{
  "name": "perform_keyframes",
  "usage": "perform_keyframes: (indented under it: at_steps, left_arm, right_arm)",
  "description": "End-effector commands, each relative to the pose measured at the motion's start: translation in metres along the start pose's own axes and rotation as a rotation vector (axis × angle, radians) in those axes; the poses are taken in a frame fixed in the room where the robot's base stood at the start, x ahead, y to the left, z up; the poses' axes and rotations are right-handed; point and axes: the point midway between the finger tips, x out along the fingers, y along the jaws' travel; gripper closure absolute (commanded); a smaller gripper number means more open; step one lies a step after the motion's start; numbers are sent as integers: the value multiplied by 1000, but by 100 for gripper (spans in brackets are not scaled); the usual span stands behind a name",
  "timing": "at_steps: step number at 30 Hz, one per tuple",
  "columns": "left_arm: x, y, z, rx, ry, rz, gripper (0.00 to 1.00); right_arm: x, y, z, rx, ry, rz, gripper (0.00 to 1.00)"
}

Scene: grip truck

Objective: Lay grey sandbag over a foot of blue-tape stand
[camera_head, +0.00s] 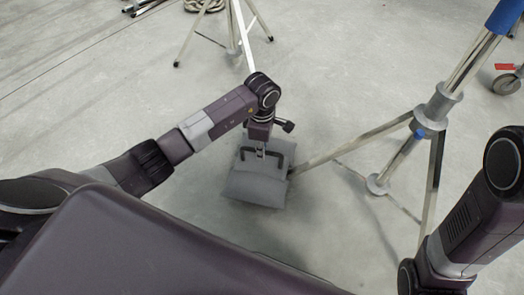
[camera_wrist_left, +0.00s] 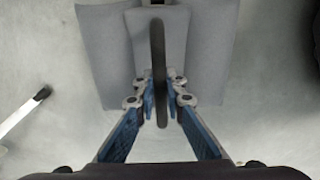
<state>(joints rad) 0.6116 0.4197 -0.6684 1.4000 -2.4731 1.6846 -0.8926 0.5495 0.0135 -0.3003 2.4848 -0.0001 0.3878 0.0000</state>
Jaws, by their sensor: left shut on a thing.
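The grey sandbag (camera_head: 254,188) hangs or rests beneath my left gripper (camera_head: 262,153); I cannot tell if it touches the floor. My left gripper is shut on the bag's dark handle, which runs between the blue fingers in the left wrist view (camera_wrist_left: 160,100). The grey bag (camera_wrist_left: 205,60) fills the top of that view. The blue-tape stand (camera_head: 438,105) is upright at right. One of its feet (camera_head: 340,147) reaches toward the bag's right side. In the wrist view a foot tip (camera_wrist_left: 42,94) is left of the bag, apart from it. My right gripper is out of view.
Another tripod stand (camera_head: 235,40) is at the top, with a coiled rope (camera_head: 203,4) behind it. A caster wheel (camera_head: 506,84) is at the right edge. My right arm is at lower right. The concrete floor left of the bag is clear.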

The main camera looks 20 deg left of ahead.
Motion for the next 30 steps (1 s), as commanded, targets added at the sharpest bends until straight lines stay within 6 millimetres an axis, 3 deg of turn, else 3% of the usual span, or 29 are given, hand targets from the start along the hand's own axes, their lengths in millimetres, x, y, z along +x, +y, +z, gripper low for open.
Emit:
perform_keyframes:
  at_steps: [2,3,8,17,23,30]
  left_arm:
    - [0,2,5,3,-10,6,100]
    - [0,1,5,4,-11,6,88]
    - [1,0,4,3,-8,3,70]
    - [7,-4,1,2,0,-9,70]
    - [-19,-1,1,3,-2,0,70]
    - [-72,0,2,4,-3,4,70]
  right_arm:
    - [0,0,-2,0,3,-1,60]
    - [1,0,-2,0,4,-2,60]
    - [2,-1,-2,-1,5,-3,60]
    - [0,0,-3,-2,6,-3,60]
    - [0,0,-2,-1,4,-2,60]
    - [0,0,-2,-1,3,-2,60]
